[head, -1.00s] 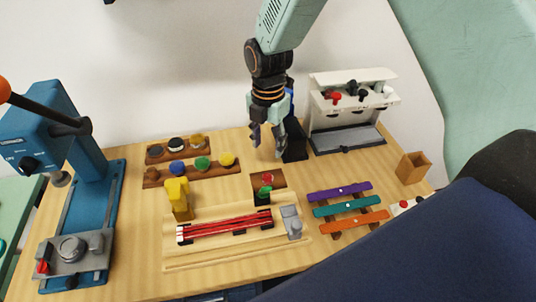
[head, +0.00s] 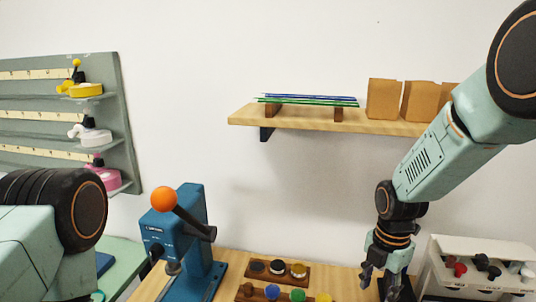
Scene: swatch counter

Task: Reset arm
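My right gripper (head: 379,288) hangs pointing down at the lower right in the head view, just left of the white rack. Its two fingers are spread apart with nothing seen between them. Its arm comes in from the right edge. A link of my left arm (head: 50,232) shows at the lower left; the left gripper itself is out of view.
A blue press (head: 190,235) with an orange-knobbed lever stands left on the wooden counter (head: 240,262). Pot racks (head: 303,279) sit in the middle. The white rack (head: 455,248) stands right. A wall shelf (head: 385,126) and grey display board (head: 125,120) are above.

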